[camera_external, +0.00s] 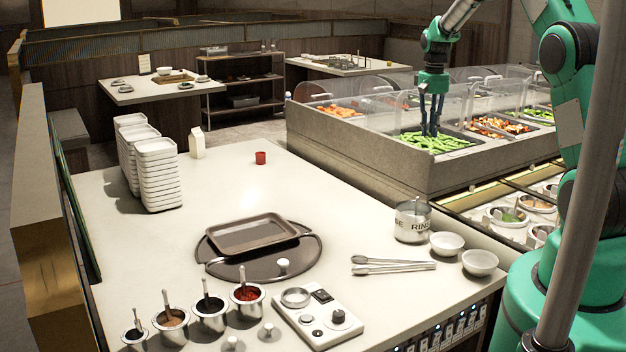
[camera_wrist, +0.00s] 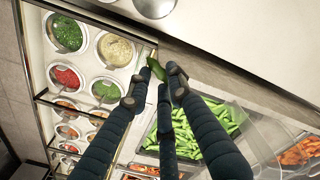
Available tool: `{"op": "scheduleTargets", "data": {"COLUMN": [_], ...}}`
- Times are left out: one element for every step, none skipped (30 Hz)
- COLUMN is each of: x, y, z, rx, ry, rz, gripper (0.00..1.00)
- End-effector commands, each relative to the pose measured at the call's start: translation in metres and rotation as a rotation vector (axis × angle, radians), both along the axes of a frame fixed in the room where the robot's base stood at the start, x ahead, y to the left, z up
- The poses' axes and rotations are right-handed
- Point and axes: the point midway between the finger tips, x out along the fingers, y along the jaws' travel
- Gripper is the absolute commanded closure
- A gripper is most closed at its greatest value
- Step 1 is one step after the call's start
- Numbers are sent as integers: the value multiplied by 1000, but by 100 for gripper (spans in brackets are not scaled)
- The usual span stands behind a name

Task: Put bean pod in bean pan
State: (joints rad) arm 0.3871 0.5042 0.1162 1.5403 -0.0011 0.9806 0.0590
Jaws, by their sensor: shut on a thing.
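The bean pan (camera_external: 461,150) is a metal pan of green pods set in the food bar at the right in the external view. It also shows below the middle in the wrist view (camera_wrist: 152,143). My gripper (camera_external: 432,132) points down over this pan in the external view. In the wrist view my gripper (camera_wrist: 160,82) is shut on a dark green bean pod (camera_wrist: 157,70), held at the fingertips. The held pod cannot be made out against the green pods in the external view. The height of the fingertips above the pan is hard to tell.
Clear guards (camera_external: 385,110) stand along the food bar. A pan of orange food (camera_external: 340,111) and a mixed pan (camera_external: 497,127) flank the bean pan. Round sauce wells (camera_wrist: 68,78) lie at the left in the wrist view. A dark tray (camera_external: 250,233) sits on the white counter.

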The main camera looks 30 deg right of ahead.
Motion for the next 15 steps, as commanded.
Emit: {"op": "scheduleTargets", "data": {"x": [-1, -1, -2, -2, -3, -4, -5, -5, -7, -8, -9, -10, -12, -13, -14], "y": [-13, -20, -30, -36, -43, -52, -59, -66, -75, -82, -89, -97, -103, -109, -115], "z": [4, 4, 3, 3, 3, 2, 2, 2, 1, 1, 0, -1, -1, -2, -3], "rx": [0, 0, 0, 0, 1, 1, 1, 1, 1, 1, 1, 1, 0, 0, 1], "ry": [1, 0, 1, 1, 2, 2, 2, 2, 1, 1, 1, 1, 0, 0, 1], "rz": [43, 73, 113, 144, 174, 214, 244, 274, 315, 344, 373, 412, 438, 463, 495], "gripper": [88, 88, 88, 88, 88, 88, 88, 88, 88, 88, 88, 88, 88, 88, 88]}}
